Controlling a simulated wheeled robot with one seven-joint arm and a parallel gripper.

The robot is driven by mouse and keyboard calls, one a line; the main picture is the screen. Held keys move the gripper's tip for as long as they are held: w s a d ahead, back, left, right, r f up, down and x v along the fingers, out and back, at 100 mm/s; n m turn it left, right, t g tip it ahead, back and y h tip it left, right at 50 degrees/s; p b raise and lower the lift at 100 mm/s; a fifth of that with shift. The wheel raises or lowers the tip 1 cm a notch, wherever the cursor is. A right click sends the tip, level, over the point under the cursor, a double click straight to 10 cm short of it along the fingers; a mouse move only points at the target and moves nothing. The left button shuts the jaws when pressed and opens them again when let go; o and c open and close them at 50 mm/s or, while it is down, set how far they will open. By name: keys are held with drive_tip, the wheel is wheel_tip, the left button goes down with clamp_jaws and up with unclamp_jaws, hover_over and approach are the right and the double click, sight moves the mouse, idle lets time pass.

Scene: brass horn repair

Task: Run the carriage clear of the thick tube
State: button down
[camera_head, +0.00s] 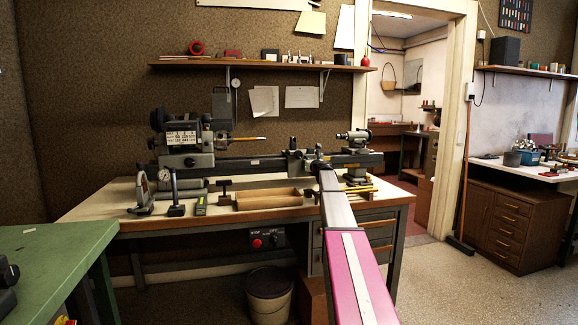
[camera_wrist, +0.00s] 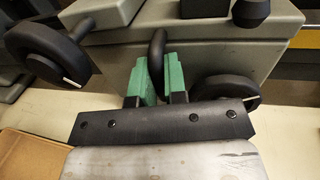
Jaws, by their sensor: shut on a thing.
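The lathe's carriage (camera_head: 297,160) sits on the dark bed right of the headstock (camera_head: 187,135). A slim brass-coloured tube (camera_head: 248,139) sticks out rightward from the headstock. Its tip appears left of the carriage with a gap, though depth is hard to judge. My gripper reaches the carriage front, its tips small in the head view. The fingers hide part of the rim.
Other black wheels flank the fingers on the left (camera_wrist: 45,50) and right (camera_wrist: 226,91). The tailstock (camera_head: 355,155) stands at the bed's right. A wooden tray (camera_head: 268,198) and gauges (camera_head: 174,208) sit on the bench front. Brass rods (camera_head: 358,189) lie at right.

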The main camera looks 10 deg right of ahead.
drive_tip(key=d, duration=0.8)
drive_tip(key=c, duration=1.5)
unclamp_jaws()
drive_tip(key=shift+o, duration=0.2)
drive_tip(key=s+d, duration=0.2)
drive_tip(key=s, duration=0.8)
drive_tip(key=shift+s, duration=0.35)
drive_tip(key=shift+d, duration=0.1)
